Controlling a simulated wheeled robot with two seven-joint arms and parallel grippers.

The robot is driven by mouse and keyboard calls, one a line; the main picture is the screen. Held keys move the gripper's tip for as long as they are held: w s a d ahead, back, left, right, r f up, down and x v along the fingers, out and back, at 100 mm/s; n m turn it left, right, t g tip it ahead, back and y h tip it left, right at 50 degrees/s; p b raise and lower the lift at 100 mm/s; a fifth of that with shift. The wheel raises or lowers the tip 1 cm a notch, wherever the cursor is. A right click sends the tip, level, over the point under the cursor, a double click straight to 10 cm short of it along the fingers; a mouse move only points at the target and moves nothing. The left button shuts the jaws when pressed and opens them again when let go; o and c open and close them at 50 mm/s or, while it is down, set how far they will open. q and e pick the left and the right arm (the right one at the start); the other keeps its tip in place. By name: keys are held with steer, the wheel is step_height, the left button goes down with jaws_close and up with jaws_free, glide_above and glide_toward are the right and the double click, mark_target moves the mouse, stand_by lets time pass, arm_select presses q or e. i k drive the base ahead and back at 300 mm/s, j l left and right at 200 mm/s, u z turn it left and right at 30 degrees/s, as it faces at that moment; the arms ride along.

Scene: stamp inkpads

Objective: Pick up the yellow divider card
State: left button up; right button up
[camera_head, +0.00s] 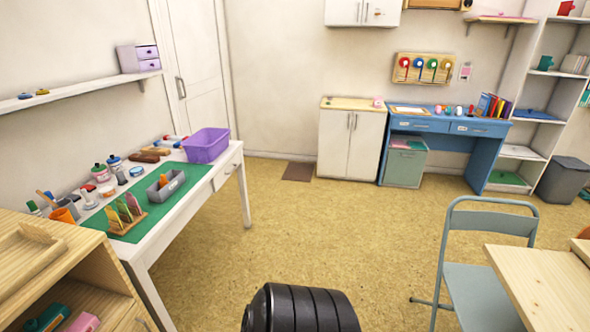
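I cannot single out the yellow divider card with certainty. Several small upright coloured pieces (124,210) stand in a wooden rack (128,227) on the green mat (92,234) of the white table at the left. Several upright coloured books or cards (491,106) stand at the right end of the blue desk at the back, with some yellow among them. They are too small to tell apart. Neither of my grippers is in view.
The white table (222,167) also carries a purple bin (206,146) and a grey tray (165,187). A wooden shelf unit (75,262) stands before it. The blue desk (484,152) is far off. A grey-blue chair (480,290) stands at right.

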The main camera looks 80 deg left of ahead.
mark_target(112, 215)
steer(key=u, duration=4.1)
